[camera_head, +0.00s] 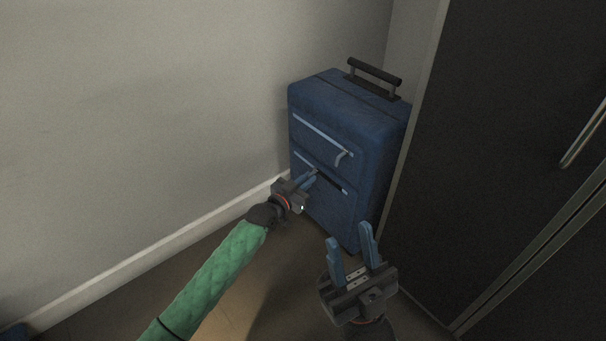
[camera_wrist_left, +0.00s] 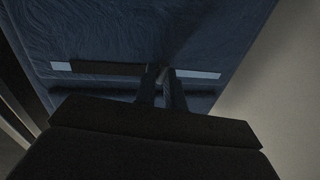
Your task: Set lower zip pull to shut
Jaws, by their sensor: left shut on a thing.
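A blue suitcase (camera_head: 335,125) stands upright with two slanting zips on its front. The lower zip (camera_head: 303,159) has pale strips at both ends and a dark gap between; it also shows in the left wrist view (camera_wrist_left: 197,74). The upper zip (camera_head: 318,132) has a grey pull (camera_head: 342,158) hanging near its right end. My left gripper (camera_head: 313,175) is at the lower zip, shut on its pull; its fingers also show in the left wrist view (camera_wrist_left: 160,82). The fingers mostly hide that pull. My right gripper (camera_head: 351,243) is open and empty, in front of the suitcase.
A dark wardrobe door (camera_head: 510,130) with a metal handle (camera_head: 583,135) stands close to the suitcase's right side. A grey wall (camera_head: 140,110) with a pale skirting board (camera_head: 150,255) runs along the left. The floor in front is clear.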

